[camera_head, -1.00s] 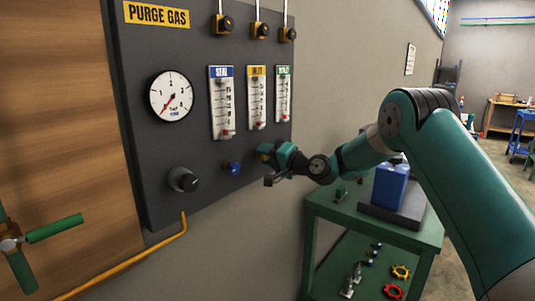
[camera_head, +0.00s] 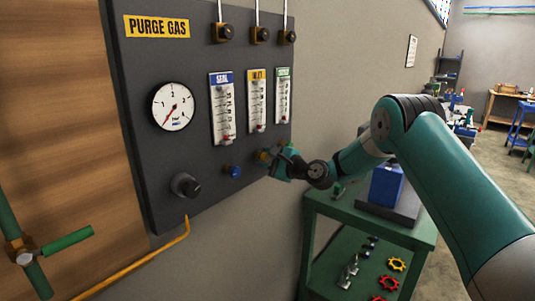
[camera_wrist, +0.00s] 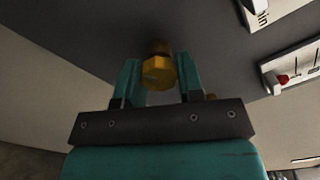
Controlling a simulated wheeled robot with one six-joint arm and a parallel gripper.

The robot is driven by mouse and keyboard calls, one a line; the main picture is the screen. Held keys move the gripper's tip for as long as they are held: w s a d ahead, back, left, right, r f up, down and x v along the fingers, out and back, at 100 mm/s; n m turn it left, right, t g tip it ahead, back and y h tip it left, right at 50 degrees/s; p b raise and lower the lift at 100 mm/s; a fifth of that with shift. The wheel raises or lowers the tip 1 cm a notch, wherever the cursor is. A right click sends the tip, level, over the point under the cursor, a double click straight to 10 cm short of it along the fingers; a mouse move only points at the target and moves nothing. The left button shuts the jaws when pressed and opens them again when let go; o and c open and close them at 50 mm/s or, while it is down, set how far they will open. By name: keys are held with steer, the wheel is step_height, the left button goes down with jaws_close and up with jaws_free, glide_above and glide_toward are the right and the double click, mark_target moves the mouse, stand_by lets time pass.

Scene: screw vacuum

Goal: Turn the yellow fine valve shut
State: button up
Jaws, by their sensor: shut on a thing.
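The yellow fine valve (camera_head: 261,155) is a small knob low on the dark panel (camera_head: 205,150), below the yellow-labelled flow tube (camera_head: 257,100). My gripper (camera_head: 267,157) is at the valve, reaching in from the right. In the wrist view the valve (camera_wrist: 158,72) shows as a brass-yellow faceted knob between my two teal fingers (camera_wrist: 157,82). My gripper is shut on it. In the head view the gripper partly hides the valve, and no mark shows how far it is turned.
A blue knob (camera_head: 233,171) sits just left of my gripper, and a black knob (camera_head: 185,185) further left. A pressure gauge (camera_head: 173,107) is above them. A green bench (camera_head: 375,228) with a blue box (camera_head: 387,185) stands below my arm.

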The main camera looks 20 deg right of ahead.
steer(key=shift+d+r+m+p, duration=0.1)
steer(key=shift+m+p, duration=0.5)
steer(key=shift+m, duration=0.7)
steer(key=o, duration=0.9)
steer(key=shift+b+v, duration=2.8)
steer(key=shift+v, duration=5.8)
